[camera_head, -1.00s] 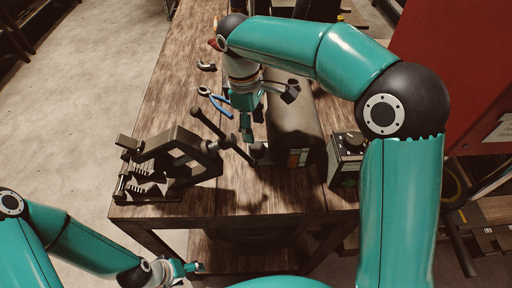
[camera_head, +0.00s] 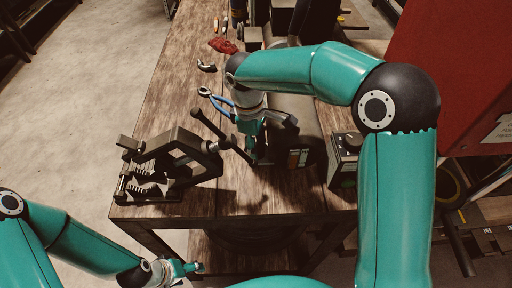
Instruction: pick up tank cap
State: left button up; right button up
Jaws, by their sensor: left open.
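The dark hose crimper's tank (camera_head: 308,128) lies on the wooden bench, with a small label on its front end. The tank cap cannot be made out now; my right gripper (camera_head: 256,152) covers the tank's front left corner, where a small dark round part showed earlier. The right gripper points down beside the tank, close to its front end. Its fingertips are small and dark, so whether they touch or hold anything cannot be told. My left gripper (camera_head: 190,268) is open and empty, low in front of the bench, far from the tank.
A black clamp-like vise (camera_head: 170,165) with a long bar handle stands left of my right gripper. A black box with a knob (camera_head: 346,158) is right of the tank. Blue-handled pliers (camera_head: 215,99) and a red object (camera_head: 223,46) lie behind.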

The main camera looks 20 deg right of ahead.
jog(key=c, duration=0.5)
jog(key=shift+r, duration=0.1)
jog(key=shift+w+a+r+b, duration=0.1)
jog(key=shift+a+r+b, duration=0.1)
jog(key=shift+r+b, duration=0.15)
notch_tip(320, 180, up, 11)
jog(key=w+a+r+p, duration=0.1)
jog(key=w+a+p, duration=0.1)
jog(key=a, duration=0.7)
jog(key=w+a+r+p, duration=0.1)
jog(key=w+a+p, duration=0.2)
jog(key=a, duration=0.6)
jog(key=shift+w+a+r+p, duration=0.2)
jog(key=shift+a+r+p, duration=0.2)
jog(key=shift+p, duration=0.8)
